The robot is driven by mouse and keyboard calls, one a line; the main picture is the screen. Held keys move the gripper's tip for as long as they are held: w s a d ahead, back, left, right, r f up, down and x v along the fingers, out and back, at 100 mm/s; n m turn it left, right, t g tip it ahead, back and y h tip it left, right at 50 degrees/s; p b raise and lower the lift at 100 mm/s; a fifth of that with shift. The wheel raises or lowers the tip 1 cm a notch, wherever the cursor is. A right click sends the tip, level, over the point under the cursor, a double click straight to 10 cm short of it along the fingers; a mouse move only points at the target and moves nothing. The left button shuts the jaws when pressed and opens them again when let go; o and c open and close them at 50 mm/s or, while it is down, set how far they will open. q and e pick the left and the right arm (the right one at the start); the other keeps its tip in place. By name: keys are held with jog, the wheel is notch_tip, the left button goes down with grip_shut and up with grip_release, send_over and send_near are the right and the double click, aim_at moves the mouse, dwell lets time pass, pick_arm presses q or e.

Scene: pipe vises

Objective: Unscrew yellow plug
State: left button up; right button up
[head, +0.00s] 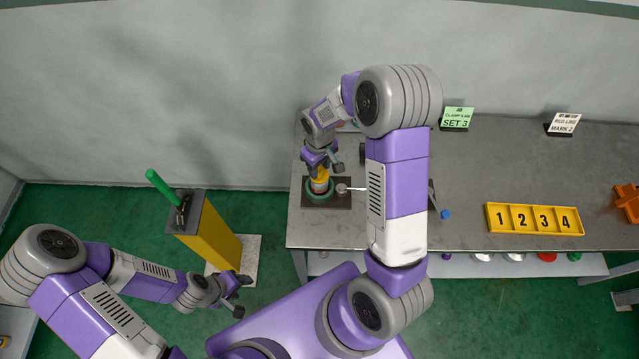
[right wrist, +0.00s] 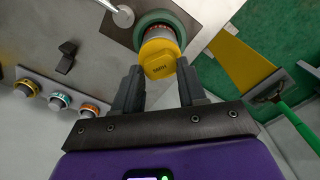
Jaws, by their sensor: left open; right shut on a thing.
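The yellow plug (head: 320,184) sits upright in a round green collar (head: 319,196) on a dark base plate at the left end of the bench. In the right wrist view the yellow plug (right wrist: 160,56) shows its yellow cap with dark lettering, above a banded neck in the green collar (right wrist: 190,32). My right gripper (head: 322,167) is above the plug with its fingers around it, shut on it; the right wrist view shows a finger on each side of the cap. My left gripper (head: 238,284) is open and empty, low at the left, away from the bench.
The grey bench (head: 465,165) holds a yellow numbered tray (head: 534,204) and signs. Coloured round fittings (right wrist: 58,101) show in the right wrist view. My right arm hides part of the bench.

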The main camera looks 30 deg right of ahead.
jog(key=n, duration=0.5)
jog(key=shift+p, duration=0.3)
jog(key=n+p, duration=0.1)
jog(key=n, duration=0.3)
jog(key=shift+r, duration=0.1)
jog(key=shift+n, duration=0.6)
jog(key=o, duration=1.1)
jog(key=shift+r+p, duration=1)
jog(key=shift+r, duration=0.1)
